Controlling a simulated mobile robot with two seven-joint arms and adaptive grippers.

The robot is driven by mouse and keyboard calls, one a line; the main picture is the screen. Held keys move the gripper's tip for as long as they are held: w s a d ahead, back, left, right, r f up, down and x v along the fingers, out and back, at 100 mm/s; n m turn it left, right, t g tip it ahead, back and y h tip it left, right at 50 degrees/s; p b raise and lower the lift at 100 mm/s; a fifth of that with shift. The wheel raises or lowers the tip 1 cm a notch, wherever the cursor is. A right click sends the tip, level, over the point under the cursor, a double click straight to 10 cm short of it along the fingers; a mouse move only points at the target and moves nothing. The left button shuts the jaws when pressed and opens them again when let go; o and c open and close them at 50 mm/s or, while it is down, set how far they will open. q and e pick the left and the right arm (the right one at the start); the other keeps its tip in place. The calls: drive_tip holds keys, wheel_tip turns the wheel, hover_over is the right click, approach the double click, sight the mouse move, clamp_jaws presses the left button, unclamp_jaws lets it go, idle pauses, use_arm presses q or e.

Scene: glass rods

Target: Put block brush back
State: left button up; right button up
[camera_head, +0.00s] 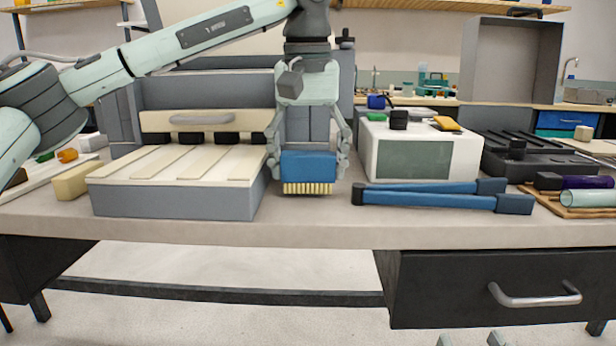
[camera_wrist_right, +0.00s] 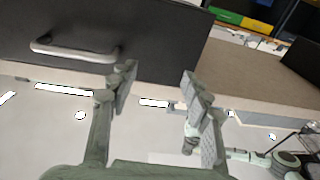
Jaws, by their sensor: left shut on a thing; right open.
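The block brush (camera_head: 308,167) has a blue block body and pale yellow bristles pointing down. My left gripper (camera_head: 308,160) points downward and is shut on the brush's blue body, one finger on each side. Whether the bristles touch the bench I cannot tell. My right gripper (camera_wrist_right: 155,95) is open and empty in the right wrist view, near the dark drawer front below the bench top. In the head view only small tips show at the bottom edge.
The grey box (camera_head: 175,203) with pale slats stands left of the brush, a yellow block (camera_head: 72,184) beside it. The white instrument (camera_head: 420,150) and long blue-handled tools (camera_head: 430,199) lie to the right. A drawer (camera_head: 490,288) with a metal handle is below.

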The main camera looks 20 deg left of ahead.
use_arm(q)
drive_tip(key=shift+f+b, duration=0.3)
drive_tip(key=shift+f, duration=0.1)
use_arm(e)
drive_tip(key=r, duration=0.1)
drive_tip(key=s+r+t+y, duration=0.1)
drive_tip(key=r, duration=0.1)
drive_tip(key=a+r+t, duration=0.1)
drive_tip(key=shift+s+a+r, duration=0.1)
drive_tip(key=shift+s+r, duration=0.15)
drive_tip(key=shift+r, duration=0.05)
use_arm(q)
drive_tip(key=shift+f, duration=0.1)
drive_tip(key=o, duration=1)
drive_tip(key=shift+f, duration=0.1)
